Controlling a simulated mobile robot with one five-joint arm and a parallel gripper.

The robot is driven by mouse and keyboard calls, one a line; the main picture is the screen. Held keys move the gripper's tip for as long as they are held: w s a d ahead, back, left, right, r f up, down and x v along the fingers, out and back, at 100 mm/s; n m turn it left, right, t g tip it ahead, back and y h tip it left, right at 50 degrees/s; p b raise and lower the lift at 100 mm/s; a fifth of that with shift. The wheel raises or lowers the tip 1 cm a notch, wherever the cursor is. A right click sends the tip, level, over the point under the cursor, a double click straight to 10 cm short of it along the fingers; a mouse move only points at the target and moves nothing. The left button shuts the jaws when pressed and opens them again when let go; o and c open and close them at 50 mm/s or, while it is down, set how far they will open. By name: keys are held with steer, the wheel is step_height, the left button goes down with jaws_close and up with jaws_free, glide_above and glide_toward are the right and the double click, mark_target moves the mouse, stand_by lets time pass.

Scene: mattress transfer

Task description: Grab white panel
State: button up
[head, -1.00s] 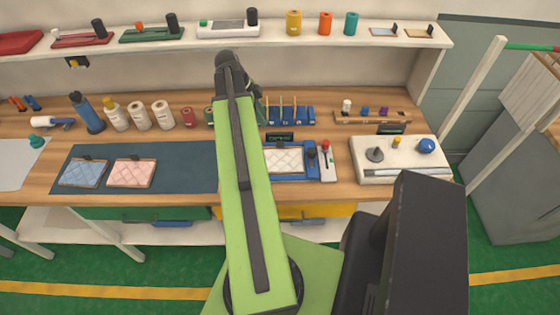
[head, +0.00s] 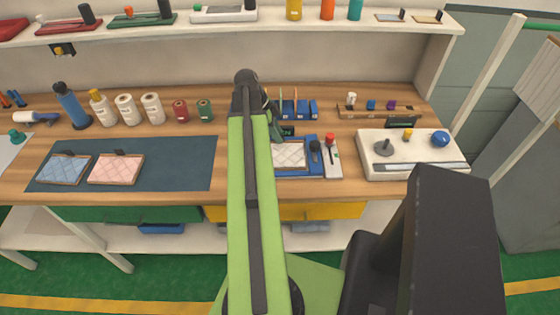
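The white panel (head: 289,154) is a quilted white rectangle lying in a blue tray-like fixture (head: 312,169) on the wooden bench. My green arm hides the panel's left side. My gripper (head: 275,125) is at the far end of the arm, just above and behind the panel's back left edge. Only a dark part of it shows, and its fingers are mostly hidden, so I cannot tell whether it is open or shut. I cannot tell whether it touches the panel.
A blue panel (head: 64,169) and a pink panel (head: 116,169) lie on a dark mat (head: 190,170) at left. Bottles and spools stand behind. A white device with a blue knob (head: 440,139) is at right. A shelf (head: 340,25) runs above the bench.

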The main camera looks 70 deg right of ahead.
steer(key=shift+s+f, duration=0.15)
steer(key=shift+f, duration=0.45)
steer(key=shift+r, duration=0.2)
jaws_close()
stand_by(0.7)
